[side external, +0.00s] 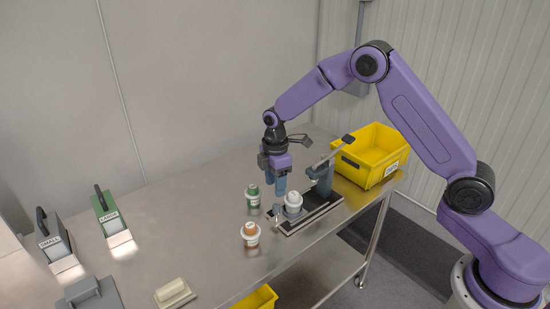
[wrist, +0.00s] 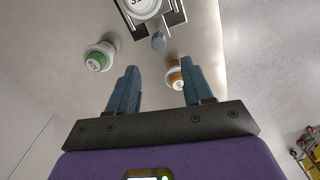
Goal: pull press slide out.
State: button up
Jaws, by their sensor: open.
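The press (side external: 322,180) stands near the table's right edge, with a lever arm raised over its base. Its slide (wrist: 172,17) lies on the base, and a white-lidded jar (side external: 293,202) stands on it; the jar is cut off at the top of the wrist view (wrist: 140,5). A blue-grey knob (wrist: 158,42) sits at the slide's near end. My gripper (side external: 276,188) is above the table by the slide's knob end.
A green jar (side external: 253,197) and an orange jar (side external: 250,235) stand on either side of the knob end. A yellow bin (side external: 370,155) is behind the press. Labelled green (side external: 112,220) and grey (side external: 53,240) holders stand left, with clear table between.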

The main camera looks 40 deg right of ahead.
notch_tip(320, 180, up, 9)
jog(key=shift+f, duration=0.2)
